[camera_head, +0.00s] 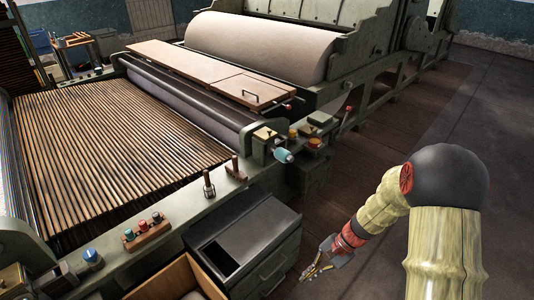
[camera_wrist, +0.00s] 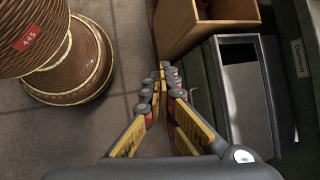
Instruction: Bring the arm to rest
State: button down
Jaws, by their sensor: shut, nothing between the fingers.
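My gripper (camera_head: 308,274) is low at the end of my bent arm at the right of the head view. It is just right of a dark grey cabinet (camera_head: 283,262), over the floor. In the wrist view my gripper (camera_wrist: 164,72) has its yellow and black fingers drawn together at the tips, with nothing between them.
The lattice apron (camera_head: 110,145) of wooden slats fills the left, with knobs and levers along its green side rail. In the wrist view a brown ribbed drum (camera_wrist: 50,55) marked 445 stands left, and a wooden box (camera_wrist: 190,33) stands ahead. Bare floor (camera_head: 480,120) lies right.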

jog(key=s+d+r+n+t+h, duration=0.1)
jog(key=s+r, duration=0.4)
jog(key=r, duration=0.6)
jog(key=s+d+r+n+t+h, duration=0.2)
jog(key=s+r+n+t+h, duration=0.1)
jog(key=r, duration=0.8)
jog(key=s+d+r+n+t+h, duration=0.2)
jog(key=s+r+n, duration=0.3)
jog(key=r, duration=0.6)
jog(key=shift+s+d+n+t+h, duration=0.2)
jog(key=shift+s+n+t+h, duration=0.2)
jog(key=shift+s+t, duration=0.7)
jog(key=shift+s+g, duration=0.3)
